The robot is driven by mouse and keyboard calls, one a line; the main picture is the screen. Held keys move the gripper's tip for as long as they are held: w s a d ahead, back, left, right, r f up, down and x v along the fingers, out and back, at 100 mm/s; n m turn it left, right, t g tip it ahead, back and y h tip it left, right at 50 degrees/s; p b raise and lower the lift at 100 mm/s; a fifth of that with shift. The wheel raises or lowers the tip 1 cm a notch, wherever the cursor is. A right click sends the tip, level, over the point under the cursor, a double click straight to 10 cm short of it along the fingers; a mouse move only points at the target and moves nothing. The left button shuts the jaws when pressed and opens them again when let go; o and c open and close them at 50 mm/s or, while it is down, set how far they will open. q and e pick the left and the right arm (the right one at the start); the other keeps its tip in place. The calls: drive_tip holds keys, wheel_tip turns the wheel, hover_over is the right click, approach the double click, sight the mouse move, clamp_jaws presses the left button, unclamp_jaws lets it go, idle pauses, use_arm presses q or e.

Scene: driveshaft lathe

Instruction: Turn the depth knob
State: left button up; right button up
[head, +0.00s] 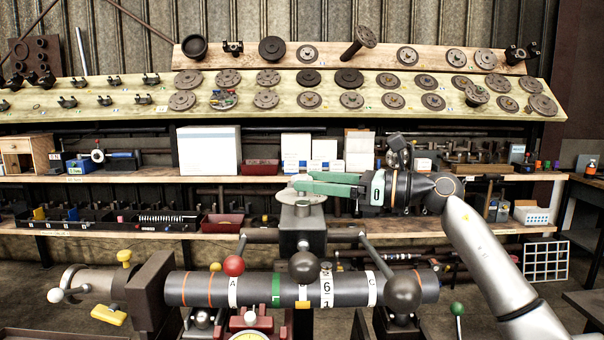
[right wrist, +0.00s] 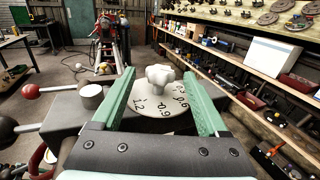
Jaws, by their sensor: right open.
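The depth knob is a pale, star-shaped grip (right wrist: 159,77) on a round light dial (right wrist: 165,116) marked with numbers such as 1.2, 0.9 and 0.6. In the head view the dial (head: 302,197) sits on top of a dark block, partly covered by the fingers. My right gripper (head: 299,182) reaches in from the right with green fingers and is open. In the right wrist view its fingers (right wrist: 159,76) stand on either side of the knob, with a visible gap on both sides. My left gripper is not in view.
A lathe bar (head: 340,289) with labelled bands lies in front, with a red ball lever (head: 233,266) and dark ball levers (head: 403,292) rising close to the dial. Shelves (head: 390,178) with boxes and tools stand behind. Gear discs lie on the sloped boards (head: 125,97) above.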

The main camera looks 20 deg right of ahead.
drive_tip(key=shift+x, duration=1.45)
drive_tip(key=shift+c, duration=0.2)
clamp_jaws()
